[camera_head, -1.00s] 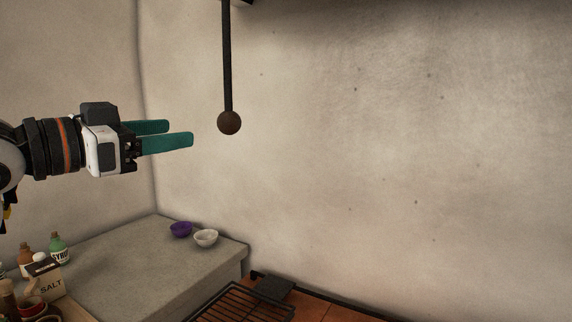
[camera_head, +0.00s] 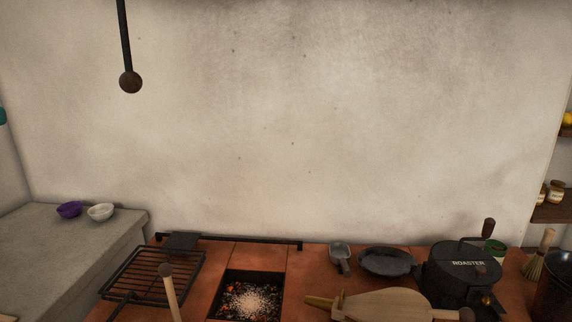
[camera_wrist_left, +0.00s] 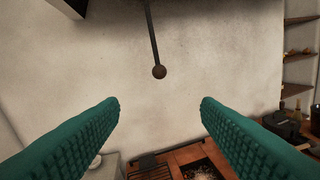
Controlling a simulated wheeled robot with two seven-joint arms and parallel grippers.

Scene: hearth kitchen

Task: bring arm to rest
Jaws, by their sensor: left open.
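My left gripper (camera_wrist_left: 160,104) is open and empty. In the head view just a sliver of teal fingertip (camera_head: 2,116) shows at the left edge; the rest of the left arm is out of frame. A dark hanging rod with a ball end (camera_head: 130,82) hangs in front of the wall. The ball (camera_wrist_left: 159,72) also shows beyond and between the fingers in the wrist view, not touching them. My right gripper is not in view.
Purple (camera_head: 69,210) and white (camera_head: 101,212) bowls sit on the grey counter (camera_head: 60,250). The tiled hearth holds a grill rack (camera_head: 152,275), a pit of embers (camera_head: 248,300), a dark pan (camera_head: 386,262), bellows (camera_head: 385,304) and a roaster (camera_head: 462,275). Shelves stand far right.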

